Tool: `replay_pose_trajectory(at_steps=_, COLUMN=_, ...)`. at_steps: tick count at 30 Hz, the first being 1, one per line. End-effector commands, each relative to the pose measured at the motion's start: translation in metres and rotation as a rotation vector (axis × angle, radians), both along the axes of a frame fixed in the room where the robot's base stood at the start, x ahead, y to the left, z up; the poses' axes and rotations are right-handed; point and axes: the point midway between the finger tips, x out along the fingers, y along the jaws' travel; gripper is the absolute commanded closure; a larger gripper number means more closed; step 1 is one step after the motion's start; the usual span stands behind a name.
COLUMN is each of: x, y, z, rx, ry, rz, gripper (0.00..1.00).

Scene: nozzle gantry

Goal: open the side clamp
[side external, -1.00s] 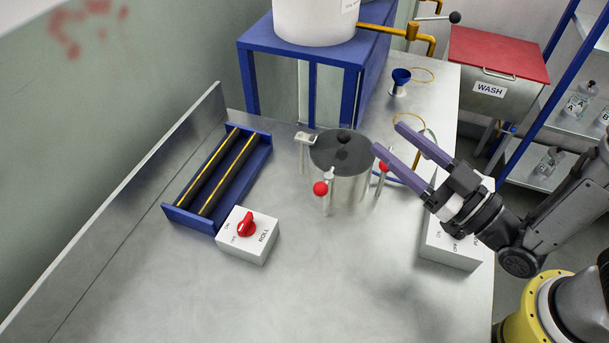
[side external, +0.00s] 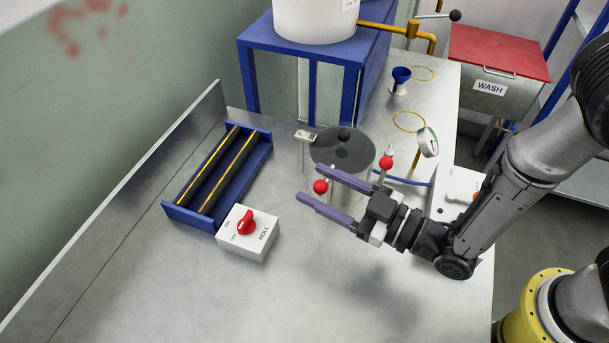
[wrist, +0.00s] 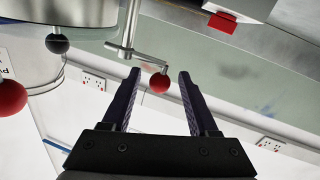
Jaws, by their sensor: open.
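A metal pot (side external: 328,150) with a dark round lid stands on the bench. A clamp handle with a red ball (side external: 320,187) is on its near side; a second red ball (side external: 386,162) is on its right side. My gripper (side external: 317,182) is open at the near side of the pot. In the wrist view, my gripper's fingertips (wrist: 159,74) lie either side of the near red ball (wrist: 159,83), with visible gaps. The metal clamp lever (wrist: 135,52) runs from it toward the pot (wrist: 70,10). My fingers partly hide the pot's lower front.
A white ROLL switch box (side external: 247,236) with a red knob and a blue roller tray (side external: 260,158) stand to the left. The front bench is clear.

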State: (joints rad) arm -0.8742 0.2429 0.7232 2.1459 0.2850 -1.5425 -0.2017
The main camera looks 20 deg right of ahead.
Motion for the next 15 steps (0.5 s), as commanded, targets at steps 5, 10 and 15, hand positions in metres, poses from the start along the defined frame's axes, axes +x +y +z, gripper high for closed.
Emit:
replay_pose_trajectory(at_steps=5, x=0.02, y=0.013, z=0.0, rx=0.0, ry=0.001, rz=-0.001, gripper=0.4)
replay_pose_trajectory(at_steps=10, x=0.028, y=0.019, z=0.0, rx=0.0, ry=0.0, rz=0.0, gripper=0.4)
replay_pose_trajectory(at_steps=15, x=0.029, y=0.019, z=0.0, rx=-0.001, ry=0.001, rz=0.0, gripper=0.4)
